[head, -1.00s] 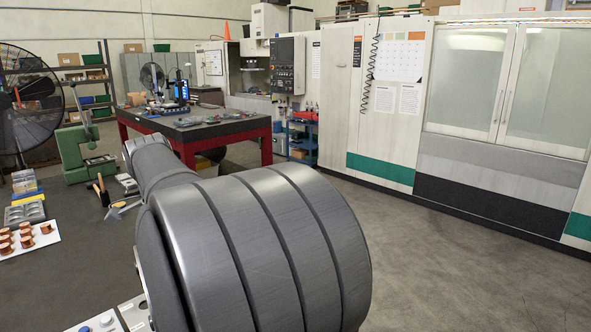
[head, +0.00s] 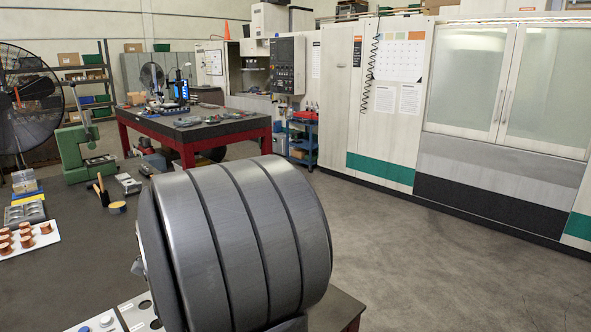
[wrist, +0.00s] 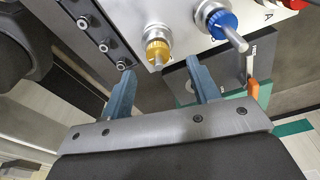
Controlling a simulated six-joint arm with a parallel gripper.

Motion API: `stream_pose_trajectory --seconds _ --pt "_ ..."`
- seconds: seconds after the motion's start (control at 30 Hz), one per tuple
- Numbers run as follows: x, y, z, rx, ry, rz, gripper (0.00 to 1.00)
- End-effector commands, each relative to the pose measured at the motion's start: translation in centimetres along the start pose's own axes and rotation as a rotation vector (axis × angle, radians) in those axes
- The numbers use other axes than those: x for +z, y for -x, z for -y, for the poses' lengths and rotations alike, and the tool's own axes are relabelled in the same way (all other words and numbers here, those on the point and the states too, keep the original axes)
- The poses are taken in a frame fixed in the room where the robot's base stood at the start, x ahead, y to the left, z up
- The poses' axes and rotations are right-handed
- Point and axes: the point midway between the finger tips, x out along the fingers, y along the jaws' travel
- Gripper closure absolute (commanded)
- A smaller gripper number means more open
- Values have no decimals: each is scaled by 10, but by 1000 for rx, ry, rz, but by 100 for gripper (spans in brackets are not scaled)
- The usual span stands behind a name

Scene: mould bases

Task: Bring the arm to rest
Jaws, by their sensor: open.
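My gripper (wrist: 160,70) shows only in the wrist view. Its two blue fingers stand apart with nothing between them. Just past the fingertips is a pale plate (wrist: 184,38) with a gold-coloured fitting (wrist: 157,50) and a blue fitting (wrist: 218,22). I cannot tell whether the fingers touch anything. In the head view a large grey ribbed link of my own arm fills the lower middle and hides part of the bench.
A dark bench (head: 75,255) at left carries copper spools (head: 22,238), a green press (head: 78,150) and a yellow tape roll (head: 118,207). A red-framed table (head: 200,135) stands behind. Open floor (head: 420,265) lies at right, before white machine cabinets (head: 385,110).

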Motion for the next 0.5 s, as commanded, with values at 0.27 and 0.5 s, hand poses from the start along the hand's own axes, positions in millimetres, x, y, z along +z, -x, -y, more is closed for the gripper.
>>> stream_pose_trajectory --seconds 0.27,0.5 --pt "-7 57 0 -3 0 0 44" --pt "-28 80 12 7 -33 0 44"
